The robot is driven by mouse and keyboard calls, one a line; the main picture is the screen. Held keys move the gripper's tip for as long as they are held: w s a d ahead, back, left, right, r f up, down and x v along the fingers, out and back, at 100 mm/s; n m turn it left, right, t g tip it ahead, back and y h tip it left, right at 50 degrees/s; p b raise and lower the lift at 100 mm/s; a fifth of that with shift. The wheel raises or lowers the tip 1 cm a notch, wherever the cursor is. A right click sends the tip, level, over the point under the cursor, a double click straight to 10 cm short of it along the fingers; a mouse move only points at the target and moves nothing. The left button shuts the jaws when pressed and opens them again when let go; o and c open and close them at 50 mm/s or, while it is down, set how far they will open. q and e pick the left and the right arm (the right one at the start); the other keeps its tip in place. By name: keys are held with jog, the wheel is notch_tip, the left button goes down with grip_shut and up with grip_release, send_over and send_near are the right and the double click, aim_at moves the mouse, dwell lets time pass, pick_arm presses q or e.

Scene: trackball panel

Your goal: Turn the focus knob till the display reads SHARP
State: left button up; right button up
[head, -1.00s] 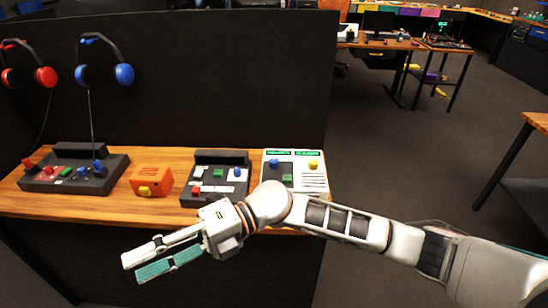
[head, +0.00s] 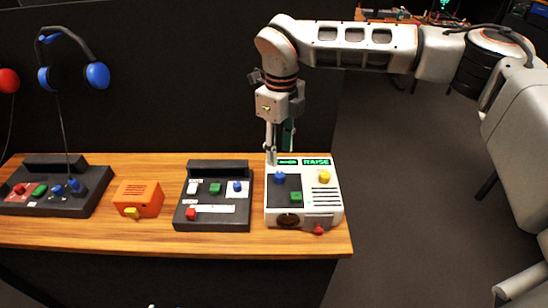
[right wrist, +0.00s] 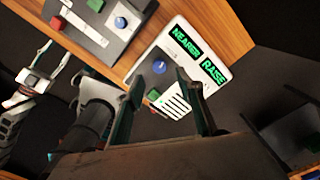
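The white panel (head: 330,210) stands at the right end of the desk. It bears a blue knob (head: 280,178), a green knob (head: 296,196), a yellow knob (head: 324,176), a red knob (head: 319,230) and a dark trackball (head: 289,220). Which is the focus knob cannot be told. In the right wrist view its displays read NEARER (right wrist: 186,45) and RAISE (right wrist: 213,72). My right gripper (head: 278,158) points down, open and empty, over the panel's back-left part. The blue knob (right wrist: 159,67) shows between its fingers. My left gripper (right wrist: 60,65) shows open at the left of that view.
Left of the panel stand a dark control box (head: 240,213), an orange box (head: 148,197) and another dark box (head: 85,200). A black partition (head: 190,85) rises behind, with blue headphones (head: 97,75) hanging on it. Free floor lies right of the desk.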

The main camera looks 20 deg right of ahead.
aim_at(280, 174)
jog(key=shift+d+f, duration=0.1)
jog(key=shift+f, duration=0.1)
jog(key=shift+s+f, duration=0.2)
jog(key=shift+f, duration=1.05)
notch_tip(280, 174, down, 4)
jog(key=shift+r, duration=0.25)
jog(key=shift+f, duration=0.3)
pick_arm(q)
jog(key=shift+s+f, duration=0.35)
jog(key=shift+s, duration=0.55)
pick_arm(e)
jog(key=shift+f, duration=0.3)
pick_arm(q)
jog(key=shift+s+f+g, duration=0.1)
jog(key=shift+s+g, duration=0.05)
jog(key=shift+g, duration=0.15)
pick_arm(e)
grip_shut()
